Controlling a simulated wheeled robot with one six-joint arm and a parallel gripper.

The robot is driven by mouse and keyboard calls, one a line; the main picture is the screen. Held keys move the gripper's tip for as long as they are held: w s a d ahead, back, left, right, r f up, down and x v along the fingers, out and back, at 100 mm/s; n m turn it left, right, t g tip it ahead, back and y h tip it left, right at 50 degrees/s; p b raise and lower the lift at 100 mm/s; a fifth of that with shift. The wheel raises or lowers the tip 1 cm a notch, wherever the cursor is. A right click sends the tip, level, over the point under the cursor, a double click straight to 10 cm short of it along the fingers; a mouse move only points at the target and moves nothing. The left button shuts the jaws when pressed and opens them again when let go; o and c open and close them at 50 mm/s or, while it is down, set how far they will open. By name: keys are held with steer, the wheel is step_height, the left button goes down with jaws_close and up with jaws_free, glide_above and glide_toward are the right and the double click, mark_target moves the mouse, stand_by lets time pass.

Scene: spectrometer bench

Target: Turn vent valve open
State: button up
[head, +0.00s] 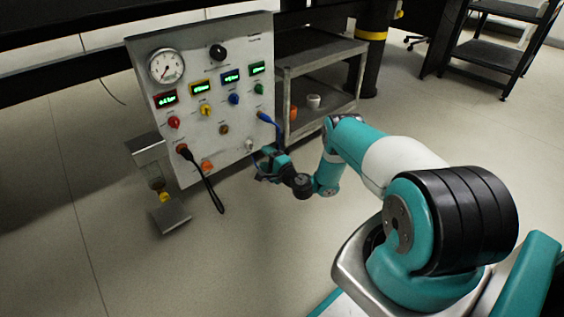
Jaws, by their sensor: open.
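A pale instrument panel (165,128) stands upright left of centre. A long black lever (208,188) with a red-brown hub hangs down and to the right from its lower left. A blue handle (268,119) sticks out at its right edge. No label is readable, so I cannot tell which of these is the vent valve. My gripper (262,167) is open, low in front of the panel's lower right, right of the black lever and below the blue handle. It appears empty and apart from both. Its fingers are small and dark, partly hidden by the wrist.
The panel carries a round gauge (166,66), a black knob (218,52), several green displays and red, yellow, blue and green knobs. A small metal stand (172,215) is at its left. A grey shelf cart (325,62) holding cups stands behind right. The floor in front is clear.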

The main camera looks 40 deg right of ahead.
steer(key=s+p, duration=0.9)
steer(key=p, duration=0.2)
steer(key=shift+s+d, duration=0.1)
steer(key=shift+d, duration=0.05)
